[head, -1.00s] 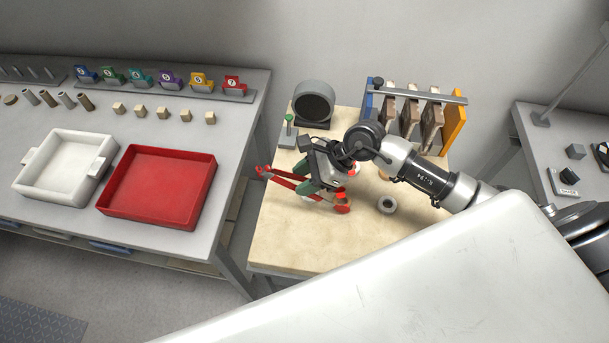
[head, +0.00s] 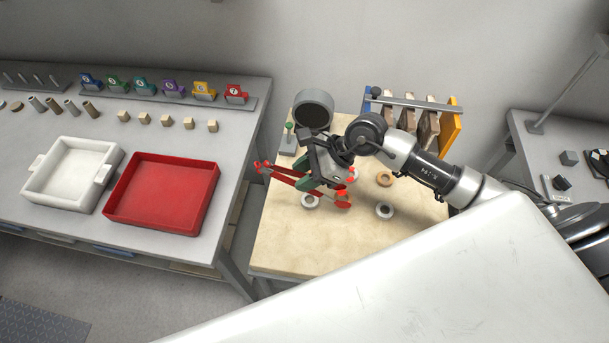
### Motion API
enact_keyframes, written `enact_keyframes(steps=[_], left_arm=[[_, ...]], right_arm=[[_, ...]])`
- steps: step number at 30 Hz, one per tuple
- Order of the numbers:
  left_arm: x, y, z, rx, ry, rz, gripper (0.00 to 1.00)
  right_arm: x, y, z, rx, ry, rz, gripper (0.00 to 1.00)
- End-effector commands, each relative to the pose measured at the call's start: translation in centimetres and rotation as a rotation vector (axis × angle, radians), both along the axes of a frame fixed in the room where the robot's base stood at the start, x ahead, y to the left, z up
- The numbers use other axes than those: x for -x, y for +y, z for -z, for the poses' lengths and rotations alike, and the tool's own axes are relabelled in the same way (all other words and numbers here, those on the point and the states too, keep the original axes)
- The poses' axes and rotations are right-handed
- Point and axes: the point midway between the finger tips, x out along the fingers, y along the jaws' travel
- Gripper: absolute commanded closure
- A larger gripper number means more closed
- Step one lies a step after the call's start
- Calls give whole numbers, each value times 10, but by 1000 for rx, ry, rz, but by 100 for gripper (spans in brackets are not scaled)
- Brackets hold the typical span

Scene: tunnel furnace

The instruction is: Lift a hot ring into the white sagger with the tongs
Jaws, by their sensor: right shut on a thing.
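My right gripper (head: 322,178) is shut on the red tongs (head: 285,178), above the pale table. One red end of the tongs points left and the other points right and down. Small orange-red patches show around the right end; whether a ring is held there I cannot tell. A grey-white ring (head: 310,202) lies just below the tongs. Another grey-white ring (head: 384,211) and a tan ring (head: 384,179) lie to the right. The white sagger (head: 50,205) stands on the left bench, and looks empty. My left gripper is not in view.
A red tray (head: 160,224) stands right of the sagger. Numbered coloured holders (head: 203,92) and small beige blocks (head: 167,120) line the bench behind. A dark round-mouthed cylinder (head: 313,110) and a rack of upright plates (head: 430,128) stand at the pale table's back. A gap separates bench and table.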

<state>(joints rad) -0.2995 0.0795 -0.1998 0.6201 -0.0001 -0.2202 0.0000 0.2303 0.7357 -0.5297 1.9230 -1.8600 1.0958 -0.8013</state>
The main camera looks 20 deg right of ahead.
Motion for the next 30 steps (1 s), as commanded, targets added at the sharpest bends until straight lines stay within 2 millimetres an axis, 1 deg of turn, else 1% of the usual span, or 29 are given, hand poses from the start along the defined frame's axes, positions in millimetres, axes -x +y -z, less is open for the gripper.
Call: enact_keyframes(steps=[1,15,19,27,30], left_arm=[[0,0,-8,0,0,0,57],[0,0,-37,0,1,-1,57],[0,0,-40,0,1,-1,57],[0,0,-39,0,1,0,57],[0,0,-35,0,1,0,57]], right_arm=[[0,0,-11,1,-3,-1,100],[0,0,-65,0,-1,-1,100],[0,0,-72,0,-1,-1,100],[0,0,-72,0,0,0,100],[0,-2,-76,3,-4,17,100]])
